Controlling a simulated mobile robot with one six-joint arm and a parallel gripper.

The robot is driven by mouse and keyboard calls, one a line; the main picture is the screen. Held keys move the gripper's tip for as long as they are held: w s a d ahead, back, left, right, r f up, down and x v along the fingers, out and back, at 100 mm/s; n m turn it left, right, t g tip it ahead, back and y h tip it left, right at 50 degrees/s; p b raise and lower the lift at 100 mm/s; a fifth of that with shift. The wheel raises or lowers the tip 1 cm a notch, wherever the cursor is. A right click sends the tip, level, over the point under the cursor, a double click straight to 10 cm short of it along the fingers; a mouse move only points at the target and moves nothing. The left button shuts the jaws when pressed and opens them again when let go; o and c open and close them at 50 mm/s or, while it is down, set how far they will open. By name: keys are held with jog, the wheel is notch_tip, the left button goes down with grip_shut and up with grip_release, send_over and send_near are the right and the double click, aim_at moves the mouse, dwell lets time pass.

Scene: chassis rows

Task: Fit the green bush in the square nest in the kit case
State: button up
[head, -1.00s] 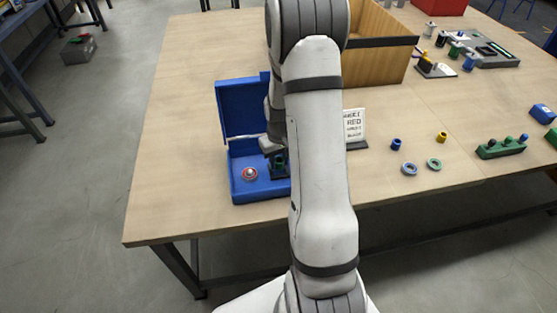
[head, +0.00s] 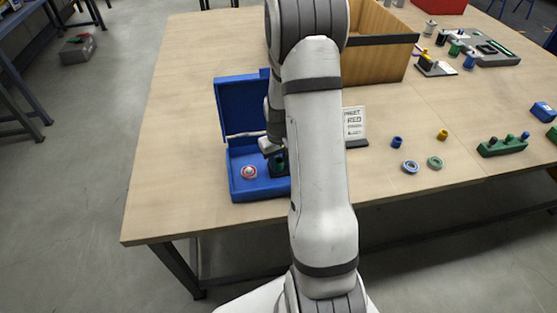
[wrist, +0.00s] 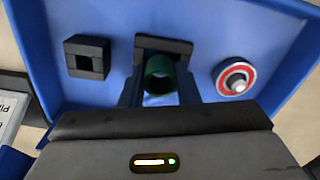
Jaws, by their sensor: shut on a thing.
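The blue kit case (head: 262,191) stands open on the table, and its inside also shows in the wrist view (wrist: 50,20). In the wrist view, my gripper (wrist: 160,92) is shut on the green bush (wrist: 160,80), a tube with a round opening. The bush is over a dark square holder (wrist: 148,44) in the middle of the case; I cannot tell whether it is seated in it. Another dark square nest (wrist: 86,57), with a square opening, is to the left. In the head view my arm partly hides the gripper and the case's right side.
A red-and-white round piece (wrist: 235,77) sits in the case, to the right in the wrist view. The raised lid (head: 240,105) stands behind the case. A sign (head: 354,124) and a wooden box (head: 380,55) stand nearby. Loose rings and bushes lie to the right.

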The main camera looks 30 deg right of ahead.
jog(key=shift+f, duration=0.3)
jog(key=shift+s+f+b, duration=0.1)
jog(key=shift+b, duration=0.2)
jog(key=shift+s+a+f, duration=0.1)
jog(key=shift+s+f, duration=0.15)
jog(key=shift+f, duration=0.15)
jog(key=shift+b, duration=0.3)
jog(key=o, duration=0.8)
jog(key=shift+o, duration=0.8)
jog(key=shift+w+r, duration=0.1)
jog(key=shift+r, duration=0.35)
jog(key=shift+o, duration=0.2)
notch_tip(320, 180, up, 8)
jog(key=shift+w, duration=0.15)
jog(key=shift+r, duration=0.1)
